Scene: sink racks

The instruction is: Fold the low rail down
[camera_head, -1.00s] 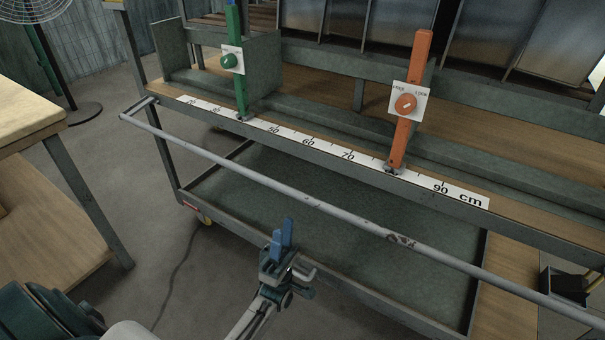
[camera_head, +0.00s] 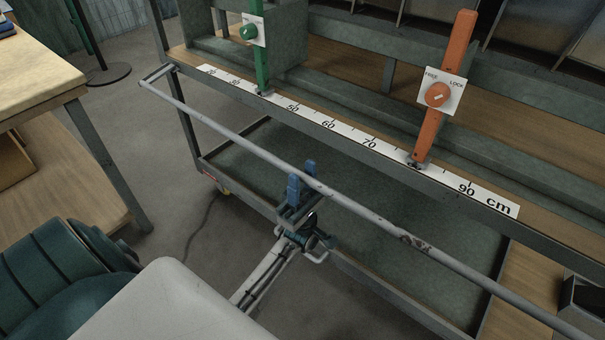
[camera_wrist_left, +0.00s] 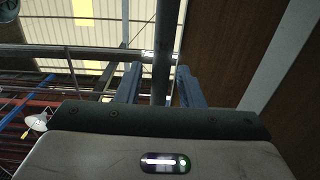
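The low rail (camera_head: 240,138) is a long grey bar along the front of the cart, standing out from it on an end arm at the far left. It runs slanting down to the lower right, with a worn patch on its right half. My left gripper (camera_head: 302,180), with blue fingers, is at the rail's middle-left stretch. In the left wrist view a dark bar, seemingly the rail (camera_wrist_left: 163,55), passes between the two fingers (camera_wrist_left: 160,85), with a gap on each side. The fingers are open around it. My right gripper is not in view.
Behind the rail are a cm scale strip (camera_head: 350,133), a green post (camera_head: 262,70) and an orange post (camera_head: 432,130) with a FREE/LOCK knob (camera_head: 438,94). A cart tray (camera_head: 385,215) lies below. A wooden table (camera_head: 35,75) stands at left, with clear floor between.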

